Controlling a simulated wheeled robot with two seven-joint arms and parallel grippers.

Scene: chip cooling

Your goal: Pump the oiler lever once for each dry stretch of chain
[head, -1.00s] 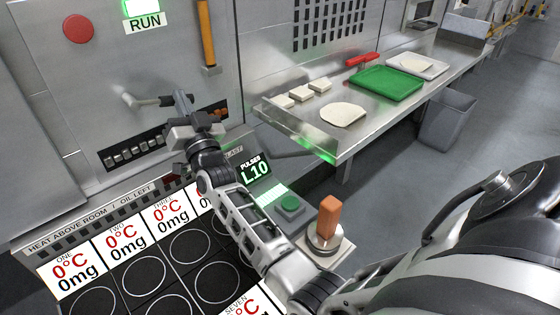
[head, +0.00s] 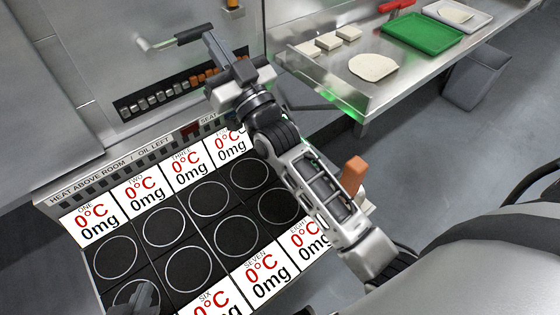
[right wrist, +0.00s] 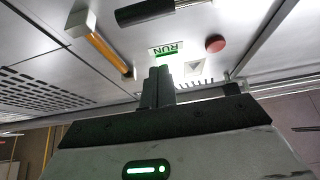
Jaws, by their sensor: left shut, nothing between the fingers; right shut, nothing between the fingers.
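The oiler lever is a bent metal rod with a black grip (head: 188,37) on the steel cabinet front. It also shows in the right wrist view (right wrist: 150,11). Below it, a dark slot shows the chain (head: 152,102), with grey links at left and several orange-brown links toward the right. My right gripper (head: 209,38) is shut and empty, its fingertips by the grip's right end in the head view. The right wrist view shows its fingers (right wrist: 158,72) together, apart from the grip. My left gripper (head: 142,294), partly cut off, is shut over the black plates at lower left.
The plate panel (head: 188,268) shows 0°C and 0mg labels. A green RUN sign (right wrist: 166,49), red button (right wrist: 215,43) and orange handle (right wrist: 101,48) are on the cabinet. A steel bench (head: 430,70) holds a green tray (head: 424,34). My right forearm hides the pulses display.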

